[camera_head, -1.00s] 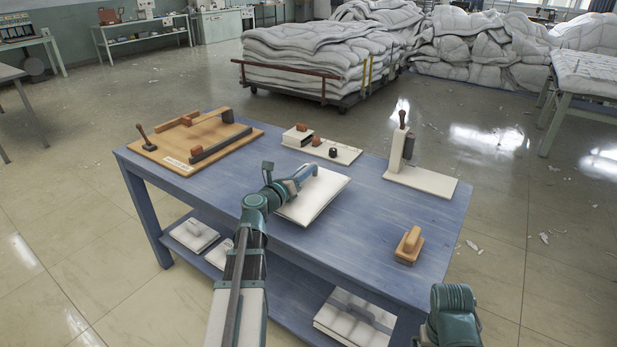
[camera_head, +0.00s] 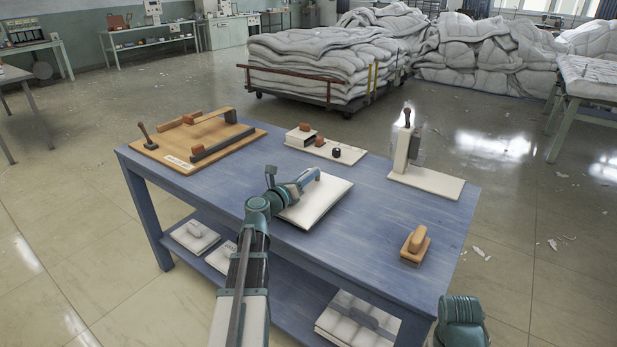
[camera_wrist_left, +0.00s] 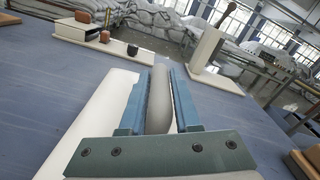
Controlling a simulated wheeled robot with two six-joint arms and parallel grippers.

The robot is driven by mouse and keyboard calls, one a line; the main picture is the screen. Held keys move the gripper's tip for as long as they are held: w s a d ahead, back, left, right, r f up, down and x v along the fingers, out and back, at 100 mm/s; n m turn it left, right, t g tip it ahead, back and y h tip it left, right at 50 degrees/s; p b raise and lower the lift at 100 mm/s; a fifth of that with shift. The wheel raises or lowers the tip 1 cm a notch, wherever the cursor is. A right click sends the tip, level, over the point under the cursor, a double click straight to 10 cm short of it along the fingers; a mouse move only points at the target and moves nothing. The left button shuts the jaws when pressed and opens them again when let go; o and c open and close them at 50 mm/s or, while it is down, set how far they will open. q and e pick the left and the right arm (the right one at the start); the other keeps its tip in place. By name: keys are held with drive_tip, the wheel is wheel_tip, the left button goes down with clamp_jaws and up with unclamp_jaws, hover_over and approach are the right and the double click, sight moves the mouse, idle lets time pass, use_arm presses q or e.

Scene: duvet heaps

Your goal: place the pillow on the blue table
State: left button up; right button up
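A white pillow (camera_head: 322,203) lies on the blue table (camera_head: 380,235), near the middle of the top. My left gripper (camera_head: 308,179) is over the pillow, and its arm hides part of it. In the left wrist view, the two blue fingers (camera_wrist_left: 160,98) stand on either side of a pale fold of the pillow (camera_wrist_left: 92,125) and appear closed on it. The rest of the pillow spreads out to the left beneath them. Of my right arm only a teal joint shows at the bottom right of the head view; its gripper is out of view.
On the table stand a wooden board (camera_head: 170,150) at left, a white tray with small blocks (camera_head: 345,155) at the back, an upright stand (camera_head: 425,180) at right and a wooden-handled block (camera_head: 415,245). Duvet heaps (camera_head: 320,60) lie behind.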

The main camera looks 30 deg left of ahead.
use_arm(q)
drive_tip(key=o, duration=0.3)
drive_tip(key=shift+o, duration=0.2)
drive_tip(key=shift+r, duration=0.1)
drive_tip(key=shift+s+r, duration=0.1)
drive_tip(key=shift+r, duration=0.05)
drive_tip(key=s, duration=0.8)
drive_tip(key=s+a, duration=0.1)
drive_tip(key=s, duration=0.2)
drive_tip(key=shift+s, duration=0.4)
